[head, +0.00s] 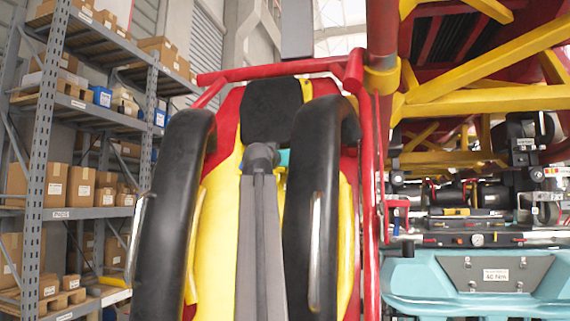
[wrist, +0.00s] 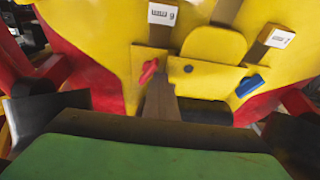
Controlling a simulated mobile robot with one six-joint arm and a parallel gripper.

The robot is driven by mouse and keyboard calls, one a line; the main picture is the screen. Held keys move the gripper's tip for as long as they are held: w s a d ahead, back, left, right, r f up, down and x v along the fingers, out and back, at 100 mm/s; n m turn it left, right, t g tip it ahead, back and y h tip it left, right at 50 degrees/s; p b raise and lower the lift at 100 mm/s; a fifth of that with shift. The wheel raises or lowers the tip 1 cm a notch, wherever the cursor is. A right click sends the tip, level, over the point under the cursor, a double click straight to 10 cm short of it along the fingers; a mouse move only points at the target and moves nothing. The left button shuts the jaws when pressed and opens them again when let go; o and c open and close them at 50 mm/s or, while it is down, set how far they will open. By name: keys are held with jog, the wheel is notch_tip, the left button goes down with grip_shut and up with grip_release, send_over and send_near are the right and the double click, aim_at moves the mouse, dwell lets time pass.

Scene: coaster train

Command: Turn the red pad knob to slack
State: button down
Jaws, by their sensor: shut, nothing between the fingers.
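The red pad knob (wrist: 148,71) is a small red bar handle on a yellow plate, left of centre in the wrist view. It sits tilted, with its upper end leaning right. My gripper (wrist: 163,80) appears as narrow shut fingers just right of and below the knob in the picture. The fingers look empty, and I cannot tell whether they touch anything. A blue knob (wrist: 249,86) sits on a matching yellow plate to the right. In the head view my arm reaches into the seat (head: 218,240), and the gripper and knobs are not discernible there.
Black padded restraints, left (head: 172,210) and right (head: 312,200), flank my arm closely. A red frame bar (head: 275,69) crosses above the seat. White labels (wrist: 163,14) are on the brown strips above the knobs. Shelves with boxes (head: 83,185) stand left; a teal toolbox (head: 440,285) is right.

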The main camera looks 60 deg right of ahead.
jog(key=shift+f, duration=0.1)
dwell(0.6)
jog(key=p+v, duration=1.1)
jog(key=v, duration=0.2)
jog(key=shift+a, duration=0.4)
dwell(0.5)
jog(key=shift+f, duration=0.1)
dwell(0.6)
